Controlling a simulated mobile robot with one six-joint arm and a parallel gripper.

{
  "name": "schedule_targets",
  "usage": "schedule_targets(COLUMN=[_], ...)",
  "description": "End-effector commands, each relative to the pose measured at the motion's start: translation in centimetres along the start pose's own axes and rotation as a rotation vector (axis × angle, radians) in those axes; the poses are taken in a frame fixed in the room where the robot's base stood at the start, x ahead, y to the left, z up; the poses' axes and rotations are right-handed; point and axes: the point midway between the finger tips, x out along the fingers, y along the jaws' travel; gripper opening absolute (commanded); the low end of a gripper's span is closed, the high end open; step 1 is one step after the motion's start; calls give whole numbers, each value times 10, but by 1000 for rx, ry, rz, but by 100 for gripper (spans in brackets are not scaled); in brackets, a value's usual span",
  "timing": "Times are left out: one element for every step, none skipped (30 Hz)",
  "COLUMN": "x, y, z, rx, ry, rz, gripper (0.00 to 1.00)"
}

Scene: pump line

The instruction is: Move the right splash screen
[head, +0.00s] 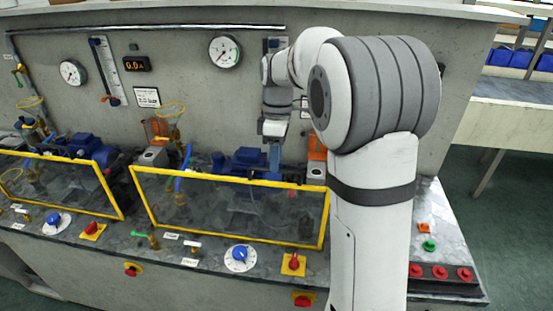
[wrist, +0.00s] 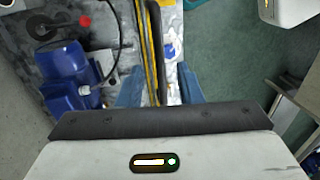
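The right splash screen (head: 235,212) is a clear panel in a yellow frame. It stands upright on the bench in front of a blue pump. My gripper (head: 275,160) is above and behind its top edge in the head view, partly hidden by my arm. In the wrist view my gripper (wrist: 162,88) is open, with one blue finger on each side of the screen's yellow and dark edge (wrist: 152,50). Gaps show beside the edge; whether either finger touches it, I cannot tell.
A similar left splash screen (head: 65,185) stands at the left. Blue pump (wrist: 75,82) lies left of my fingers. Blue dial (head: 240,257), red switch (head: 293,263) and red buttons (head: 440,272) line the bench front. Gauges (head: 224,51) hang on the back panel.

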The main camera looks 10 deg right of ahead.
Motion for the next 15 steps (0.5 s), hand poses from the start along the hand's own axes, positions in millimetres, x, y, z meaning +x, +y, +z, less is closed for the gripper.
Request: schedule_targets(x=[4, 6, 8, 9, 10, 11, 11, 11, 11, 11, 11, 11, 11, 11, 11], y=[-1, 0, 0, 0, 0, 0, 0, 0, 0, 0, 0, 0, 0, 0, 0], z=[0, 0, 0, 0, 0, 0, 0, 0, 0, 0, 0, 0, 0, 1, 1], rx=[0, 0, 0, 0, 1, 1, 1, 1, 1, 1, 1, 1, 1, 2, 2], ry=[-1, 0, 0, 0, 0, 0, 0, 0, 0, 0, 0, 0, 0, 0, 0], rz=[-2, -1, 0, 0, 0, 0, 0, 0, 0, 0, 0, 0, 1, 1, 1], gripper=[33, 33, 33, 33, 33, 33, 33, 33, 33, 33, 33, 32, 29, 27, 24])
